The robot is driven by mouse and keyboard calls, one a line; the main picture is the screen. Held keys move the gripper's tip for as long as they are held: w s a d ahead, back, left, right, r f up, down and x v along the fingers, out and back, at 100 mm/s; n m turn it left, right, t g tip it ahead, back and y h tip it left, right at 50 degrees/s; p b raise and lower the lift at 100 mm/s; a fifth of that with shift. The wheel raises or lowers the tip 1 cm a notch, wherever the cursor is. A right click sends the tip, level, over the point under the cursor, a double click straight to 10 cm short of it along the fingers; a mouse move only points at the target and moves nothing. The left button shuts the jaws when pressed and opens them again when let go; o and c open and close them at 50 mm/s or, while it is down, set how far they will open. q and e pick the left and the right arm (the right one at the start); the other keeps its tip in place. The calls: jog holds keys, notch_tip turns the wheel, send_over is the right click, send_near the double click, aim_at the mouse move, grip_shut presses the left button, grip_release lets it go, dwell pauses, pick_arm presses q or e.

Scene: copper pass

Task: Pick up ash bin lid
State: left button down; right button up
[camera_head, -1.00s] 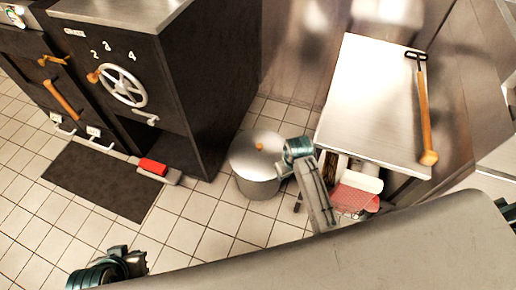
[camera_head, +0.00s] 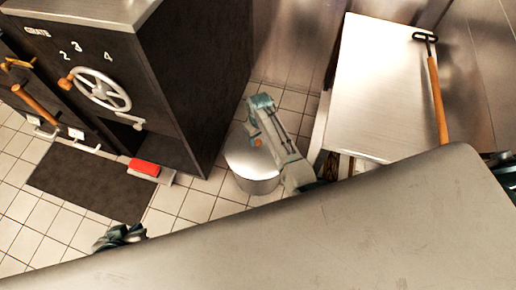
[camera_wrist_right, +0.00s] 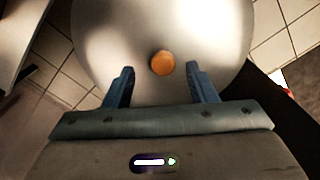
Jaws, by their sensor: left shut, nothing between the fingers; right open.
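The ash bin (camera_head: 258,185) is a round metal bin on the tiled floor beside the dark oven. Its lid (camera_head: 238,153) is pale metal with a small round orange-brown knob (camera_head: 257,142). My right arm reaches over the bin and hides part of the lid. In the right wrist view the lid (camera_wrist_right: 110,40) fills the upper middle, and the knob (camera_wrist_right: 163,63) lies between and just beyond the tips of my open right gripper (camera_wrist_right: 162,72). The fingers look clear of the knob. My left gripper (camera_head: 120,236) is at the lower left over the floor, far from the bin, shut and empty.
The dark oven (camera_head: 185,90) with a handwheel (camera_head: 100,90) stands left of the bin. A metal-topped table (camera_head: 380,90) with a wooden-handled tool (camera_head: 438,100) is at the right. A dark mat (camera_head: 90,182) and a red brush-like item (camera_head: 144,167) lie left on the floor.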

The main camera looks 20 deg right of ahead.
aim_at(258, 142)
jog(key=f+b, duration=0.1)
jog(key=f, duration=0.3)
jog(key=shift+a+f, duration=0.1)
jog(key=shift+a, duration=0.1)
grip_shut()
pick_arm(q)
jog(key=shift+w+d+f+t+h, duration=0.35)
jog(key=shift+d+f+t, duration=0.15)
jog(key=shift+t, duration=0.1)
